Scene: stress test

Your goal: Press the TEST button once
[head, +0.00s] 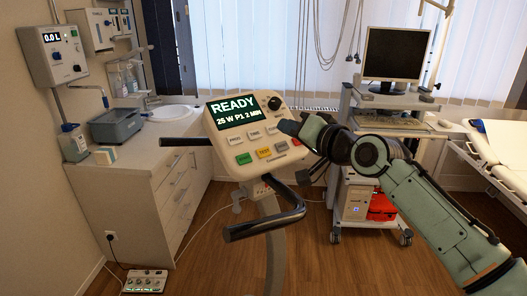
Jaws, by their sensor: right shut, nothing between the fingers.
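The exercise bike console (224,150) stands in the middle of the head view, its face tilted up. Its screen (234,110) reads "READY" and "25 W P1 2 MIN". The yellow-orange TEST button (264,153) is in the lower row, between a green button (243,159) and a grey button (281,148). My right gripper (287,127) is shut and empty, its dark tip over the upper right part of the console, up and right of the TEST button. I cannot tell whether it touches the panel. The TEST button is uncovered. My left gripper is not in view.
A black knob (274,103) sits at the console's upper right. Black handlebars (262,226) stick out in front and to the left. A red button (297,142) is partly beside my gripper. A computer cart (390,128) stands behind my right arm; a counter with sink (172,113) is left.

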